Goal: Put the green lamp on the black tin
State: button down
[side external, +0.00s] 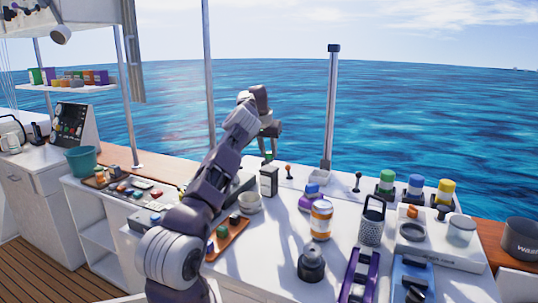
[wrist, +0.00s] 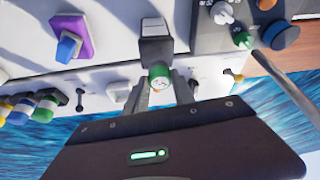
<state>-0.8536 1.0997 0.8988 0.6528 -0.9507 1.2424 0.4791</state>
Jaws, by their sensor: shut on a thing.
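The green lamp (wrist: 160,77) is a small round piece, seen between my two fingertips in the wrist view. My gripper (wrist: 162,86) is shut on it. In the side view the lamp (side external: 268,156) is a small green spot under my gripper (side external: 268,147), just above the top edge of a black box with a white front, which looks like the black tin (side external: 269,181). In the wrist view the tin (wrist: 157,50) shows its dark top right beside the lamp. I cannot tell whether lamp and tin touch. The lamp's lower part is hidden.
A post (side external: 331,110) rises behind, at the counter's sea edge.

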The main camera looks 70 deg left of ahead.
jog(key=shift+f, duration=1.35)
jog(key=shift+f, duration=0.15)
jog(key=c, duration=1.1)
grip_release()
jog(key=shift+o, duration=0.2)
